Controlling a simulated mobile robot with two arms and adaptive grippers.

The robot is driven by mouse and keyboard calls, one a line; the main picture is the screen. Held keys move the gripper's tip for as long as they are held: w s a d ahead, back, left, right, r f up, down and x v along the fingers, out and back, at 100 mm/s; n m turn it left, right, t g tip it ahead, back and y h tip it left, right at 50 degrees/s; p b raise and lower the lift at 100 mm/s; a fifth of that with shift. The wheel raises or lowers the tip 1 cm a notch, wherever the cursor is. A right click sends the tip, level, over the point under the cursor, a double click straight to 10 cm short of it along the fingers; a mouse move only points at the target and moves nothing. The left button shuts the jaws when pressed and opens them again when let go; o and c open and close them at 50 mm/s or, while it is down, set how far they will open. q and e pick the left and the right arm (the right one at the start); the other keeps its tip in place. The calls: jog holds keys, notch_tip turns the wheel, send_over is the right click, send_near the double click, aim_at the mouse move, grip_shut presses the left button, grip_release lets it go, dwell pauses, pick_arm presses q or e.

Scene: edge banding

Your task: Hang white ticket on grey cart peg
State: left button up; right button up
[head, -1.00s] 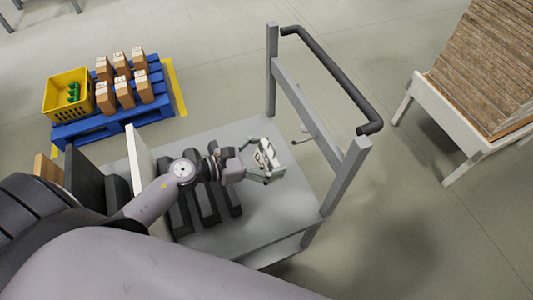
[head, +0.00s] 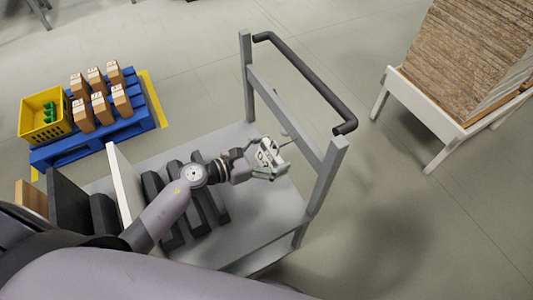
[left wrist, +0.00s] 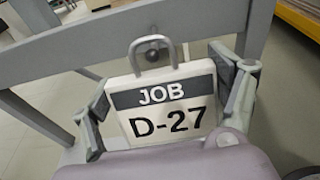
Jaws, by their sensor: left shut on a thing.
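The ticket (head: 265,155) also shows small in the head view, upright-ish by the cart's crossbar. The grey cart peg (left wrist: 152,56) shows its round end inside the loop's outline in the left wrist view. I cannot tell whether the loop is around the peg or just in front of it. The grey cart (head: 262,208) stands below the gripper. My right gripper is not in view.
The cart carries dark ridged blocks (head: 205,200) and an upright white panel (head: 124,185). Its black handle (head: 305,80) tops the frame. A blue pallet (head: 95,142) with boxes and a yellow crate (head: 42,118) is left. A stack of boards (head: 470,60) is right.

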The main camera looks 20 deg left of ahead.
pick_arm(q)
jog(key=shift+r+x, duration=0.2)
jog(key=shift+x, duration=0.85)
jog(key=shift+w+d+f+b, duration=0.35)
jog(key=shift+w+d+f, duration=0.05)
jog(key=shift+f, duration=0.15)
jog(key=o, duration=0.8)
jog(key=shift+c, duration=0.2)
jog(key=v, duration=1.2)
